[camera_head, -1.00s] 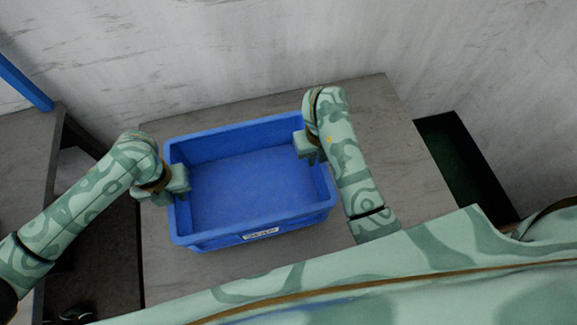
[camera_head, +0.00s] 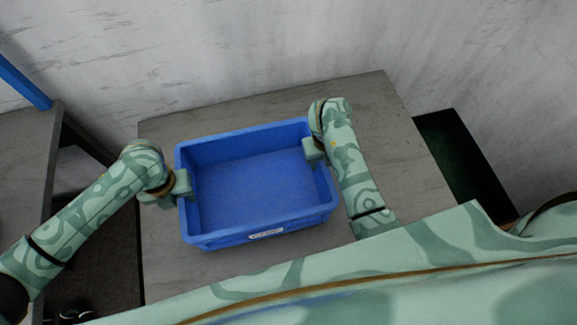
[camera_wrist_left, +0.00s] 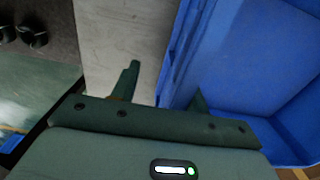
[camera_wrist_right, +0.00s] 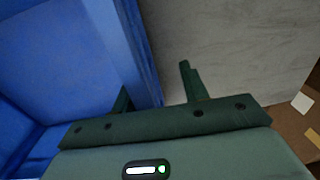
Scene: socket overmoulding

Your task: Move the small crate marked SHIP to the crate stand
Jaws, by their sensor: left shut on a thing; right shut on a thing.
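The blue crate (camera_head: 258,238) is open-topped and looks empty. A small white label is on its near wall, and its print is too small to read. The crate is over the grey table top, and I cannot tell whether it touches it. My left gripper (camera_head: 182,188) is shut on its left wall; in the left wrist view the fingers (camera_wrist_left: 160,92) straddle the crate wall (camera_wrist_left: 186,50). My right gripper (camera_head: 310,150) is shut on its right wall; in the right wrist view the fingers (camera_wrist_right: 155,88) straddle that wall (camera_wrist_right: 135,45).
The grey table top (camera_head: 385,115) has bare room behind and right of the crate. A pale wall (camera_head: 240,50) stands behind it. Another grey surface (camera_head: 25,150) with a blue bar (camera_head: 25,82) is at the far left, across a gap.

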